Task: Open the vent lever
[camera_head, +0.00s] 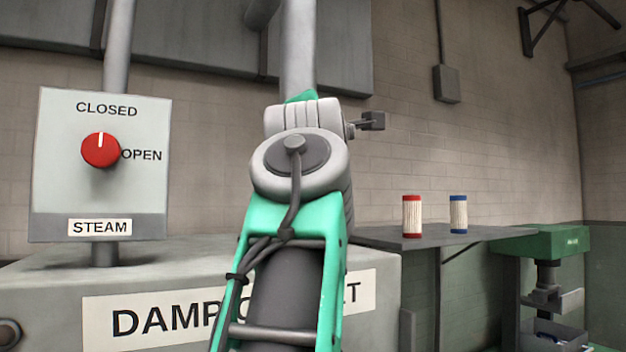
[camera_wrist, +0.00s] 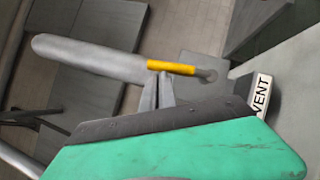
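In the wrist view, a lever with a yellow grip (camera_wrist: 171,67) lies almost level, ending at a grey round boss on the right. A white VENT label (camera_wrist: 261,95) shows to its right, partly cut by my gripper body. My gripper (camera_wrist: 159,75) has its two grey fingers close together, with their tips at the lower edge of the yellow grip. I cannot tell whether they touch or hold it. In the head view, my arm blocks the middle, and I cannot make out the vent lever or my fingers.
The STEAM panel (camera_head: 101,195) has a red knob (camera_head: 101,150), its white mark pointing up towards CLOSED. A labelled grey cabinet (camera_head: 60,300) stands below. A red-ended spool (camera_head: 412,216) and a blue-ended spool (camera_head: 458,214) stand on a shelf at right, near a green machine (camera_head: 560,240).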

